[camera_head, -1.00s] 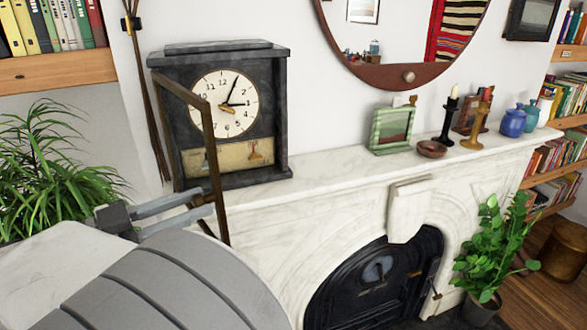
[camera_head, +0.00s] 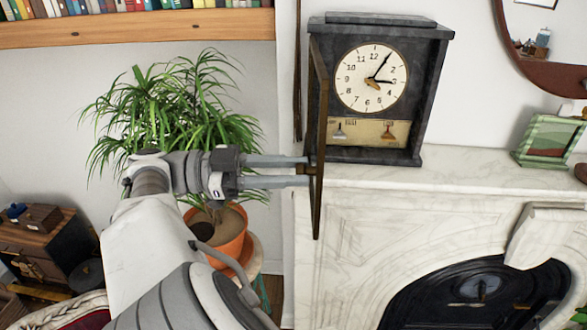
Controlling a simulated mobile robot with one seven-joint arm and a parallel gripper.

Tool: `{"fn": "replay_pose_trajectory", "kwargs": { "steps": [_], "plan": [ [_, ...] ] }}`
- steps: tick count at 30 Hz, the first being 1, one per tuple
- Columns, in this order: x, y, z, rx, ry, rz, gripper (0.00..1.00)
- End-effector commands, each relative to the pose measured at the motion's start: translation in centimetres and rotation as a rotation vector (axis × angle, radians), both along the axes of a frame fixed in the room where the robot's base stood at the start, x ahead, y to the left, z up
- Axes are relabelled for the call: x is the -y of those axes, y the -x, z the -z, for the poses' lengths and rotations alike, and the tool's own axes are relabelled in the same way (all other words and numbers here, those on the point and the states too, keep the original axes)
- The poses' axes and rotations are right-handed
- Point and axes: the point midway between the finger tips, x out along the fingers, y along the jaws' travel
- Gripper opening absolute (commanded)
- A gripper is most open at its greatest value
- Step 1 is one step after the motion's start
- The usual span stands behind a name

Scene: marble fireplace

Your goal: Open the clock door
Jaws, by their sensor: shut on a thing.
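A dark clock (camera_head: 437,95) with a white round face (camera_head: 371,78) stands on the left end of the marble mantel. Its narrow brown-framed door (camera_head: 318,190) is swung out from the clock's left side and appears nearly edge-on. The clock face and the cream panel with small levers below it are uncovered. My gripper (camera_head: 305,171) reaches in from the left, its two grey fingers at the lower part of the door frame. It is shut on the door frame; the exact contact behind the frame is partly hidden.
The mantel (camera_head: 460,180) holds a green picture frame (camera_head: 548,141) right of the clock. A potted plant (camera_head: 175,115) stands behind my arm at left, beneath a bookshelf (camera_head: 140,28). A round mirror (camera_head: 545,50) hangs at upper right.

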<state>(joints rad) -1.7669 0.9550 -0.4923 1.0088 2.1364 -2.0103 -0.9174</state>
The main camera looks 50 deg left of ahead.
Motion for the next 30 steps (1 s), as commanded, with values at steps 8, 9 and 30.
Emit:
{"fn": "replay_pose_trajectory", "kwargs": {
  "steps": [8, 9, 30],
  "plan": [
    [0.0, 0.0, 0.0, -0.001, 0.001, 0.0, 0.0],
    [0.0, 0.0, 0.0, -0.001, 0.001, 0.0, 0.36],
    [0.0, 0.0, -3.3, 0.003, -0.004, 0.0, 0.61]
  ]
}}
